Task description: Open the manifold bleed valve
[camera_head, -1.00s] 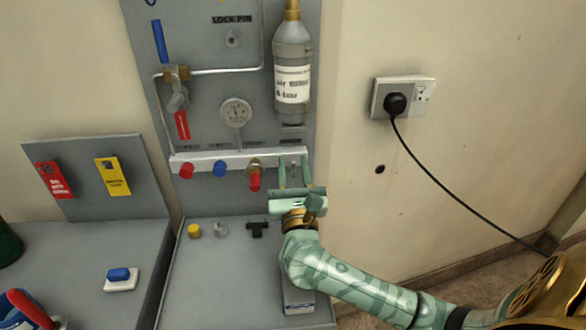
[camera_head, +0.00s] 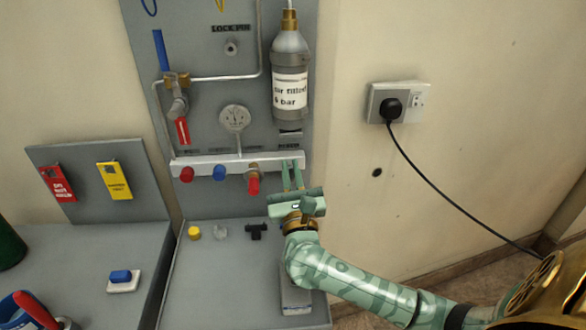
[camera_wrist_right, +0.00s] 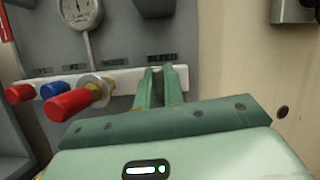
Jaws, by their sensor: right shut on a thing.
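The white manifold bar (camera_head: 203,166) runs across the grey panel, with a red knob (camera_head: 187,174), a blue knob (camera_head: 219,172) and a red-handled brass valve (camera_head: 253,180) along it. My right gripper (camera_head: 293,176) is at the bar's right end, under the BLEED label (camera_wrist_right: 162,57). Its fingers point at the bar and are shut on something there. The bleed valve itself is hidden behind the fingers in both views. In the right wrist view the fingers (camera_wrist_right: 158,82) stand close together against the bar (camera_wrist_right: 120,80). My left gripper is not in view.
A gauge (camera_head: 235,119) sits above the bar, and a grey bottle (camera_head: 290,75) hangs above my right gripper. A yellow cap (camera_head: 195,233) and a black tee fitting (camera_head: 256,231) lie on the grey shelf below. A black cable (camera_head: 440,187) hangs from the wall socket at right.

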